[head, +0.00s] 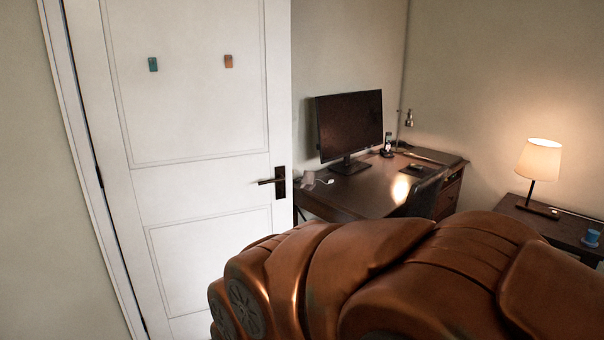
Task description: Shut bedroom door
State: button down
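The white panelled door (210,185) stands at the left, with its hinges along its left edge beside the frame (75,120). It stands open, its free right edge apart from any frame and the desk area showing past it. A dark lever handle (279,182) sits near that right edge, pointing left. A small teal piece (153,64) and a small orange piece (228,61) are on the upper panel. My copper-coloured arm fills the lower right and hides the door's lower right part. My gripper is not visible.
A lit lamp (538,165) and a blue cup (591,238) stand on a side table (540,222) at the right. The floor is hidden.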

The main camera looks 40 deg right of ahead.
aim_at(187, 103)
jog(key=z, duration=0.95)
jog(key=i, duration=1.65)
jog(key=u, duration=0.5)
